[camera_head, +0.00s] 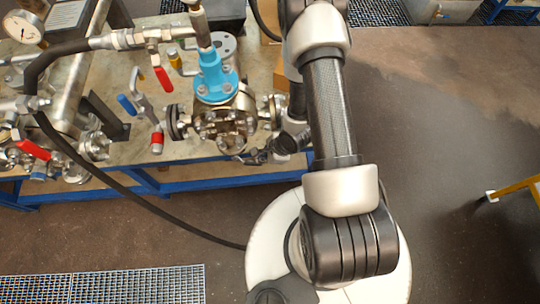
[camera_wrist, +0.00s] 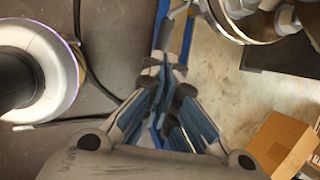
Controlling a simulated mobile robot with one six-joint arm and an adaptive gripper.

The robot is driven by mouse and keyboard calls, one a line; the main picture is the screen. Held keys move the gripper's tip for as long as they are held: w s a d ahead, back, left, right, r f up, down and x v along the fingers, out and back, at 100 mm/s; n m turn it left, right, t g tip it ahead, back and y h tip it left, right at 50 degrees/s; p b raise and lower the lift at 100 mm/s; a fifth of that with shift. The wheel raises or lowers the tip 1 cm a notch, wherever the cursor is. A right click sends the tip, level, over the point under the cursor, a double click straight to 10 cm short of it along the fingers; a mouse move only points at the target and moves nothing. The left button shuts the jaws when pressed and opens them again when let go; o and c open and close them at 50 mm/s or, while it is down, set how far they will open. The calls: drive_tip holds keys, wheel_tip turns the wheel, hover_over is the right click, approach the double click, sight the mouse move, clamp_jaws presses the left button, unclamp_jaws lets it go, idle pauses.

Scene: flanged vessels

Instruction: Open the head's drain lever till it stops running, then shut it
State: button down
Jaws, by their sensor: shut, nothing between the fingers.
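A steel flanged vessel (camera_head: 224,122) with a bright blue top piece (camera_head: 213,78) stands on the bench. Near it are a red lever (camera_head: 163,79), a blue lever (camera_head: 126,105), a yellow-handled lever (camera_head: 175,60) and a red-ended fitting (camera_head: 157,138). I cannot tell which is the drain lever, and no running liquid is visible. My gripper (camera_head: 246,158) is beside the vessel's lower right, near the bench's front edge. In the wrist view my gripper (camera_wrist: 171,68) has its fingers together with nothing seen between them. Steel flanges (camera_wrist: 255,18) show beyond them at the upper right.
A black hose (camera_head: 92,165) loops from the bench down to the floor. A gauge (camera_head: 22,27) and another red lever (camera_head: 33,147) are at the left. A cardboard box (camera_wrist: 277,143) is at the wrist view's lower right. Open floor lies right of my arm, with a yellow frame (camera_head: 516,188) beyond.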

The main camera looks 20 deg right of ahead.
sight(247, 162)
drive_tip(key=shift+b+x, duration=0.75)
drive_tip(key=shift+x, duration=1.55)
